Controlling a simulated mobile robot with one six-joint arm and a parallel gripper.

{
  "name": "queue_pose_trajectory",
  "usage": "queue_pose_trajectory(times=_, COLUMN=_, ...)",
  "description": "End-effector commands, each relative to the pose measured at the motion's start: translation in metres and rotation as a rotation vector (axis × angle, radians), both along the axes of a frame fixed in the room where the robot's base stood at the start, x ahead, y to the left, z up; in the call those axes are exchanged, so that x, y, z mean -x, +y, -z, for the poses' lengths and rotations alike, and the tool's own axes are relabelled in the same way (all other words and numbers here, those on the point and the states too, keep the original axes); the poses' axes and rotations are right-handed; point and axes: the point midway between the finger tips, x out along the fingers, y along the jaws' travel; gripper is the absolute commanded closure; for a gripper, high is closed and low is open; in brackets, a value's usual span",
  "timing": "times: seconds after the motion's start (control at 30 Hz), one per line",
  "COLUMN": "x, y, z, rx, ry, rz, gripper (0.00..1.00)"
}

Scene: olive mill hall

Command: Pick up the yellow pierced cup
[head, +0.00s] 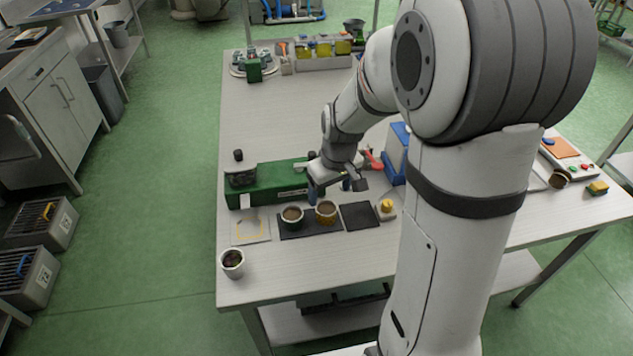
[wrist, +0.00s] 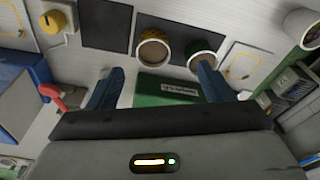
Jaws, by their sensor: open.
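The yellow pierced cup (head: 326,213) stands upright on a dark mat (head: 310,231) near the table's front edge. A darker green cup (head: 292,217) stands just to its left on the same mat. In the wrist view the yellow cup (wrist: 153,50) shows ahead of the jaws, roughly between the fingers, with brownish contents. The green cup (wrist: 203,56) is partly covered by the right-hand finger there. My gripper (head: 331,189) is open and empty, above and slightly behind the cups. Its blue fingers (wrist: 157,80) are spread apart in the wrist view. Whether a finger touches the green cup is unclear.
A green machine block (head: 270,181) lies behind the cups. A bare dark mat (head: 360,217) and a white block with a yellow knob (head: 387,207) are to the right. A white cup (head: 232,262) stands front left. A blue box (head: 398,140) with a red handle is behind right.

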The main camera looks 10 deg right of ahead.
Motion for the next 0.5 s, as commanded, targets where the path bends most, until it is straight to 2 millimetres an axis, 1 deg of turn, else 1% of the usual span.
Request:
queue_pose_trajectory(times=0.03, x=-0.008, y=-0.001, z=0.014, rx=0.000, ry=0.009, rz=-0.014, gripper=0.26)
queue_pose_trajectory(times=0.1, x=-0.016, y=-0.001, z=0.025, rx=0.001, ry=0.011, rz=-0.032, gripper=0.26)
queue_pose_trajectory(times=0.23, x=-0.024, y=-0.001, z=0.038, rx=0.002, ry=0.013, rz=-0.049, gripper=0.26)
queue_pose_trajectory(times=0.5, x=-0.029, y=-0.001, z=0.066, rx=0.002, ry=0.014, rz=-0.053, gripper=0.26)
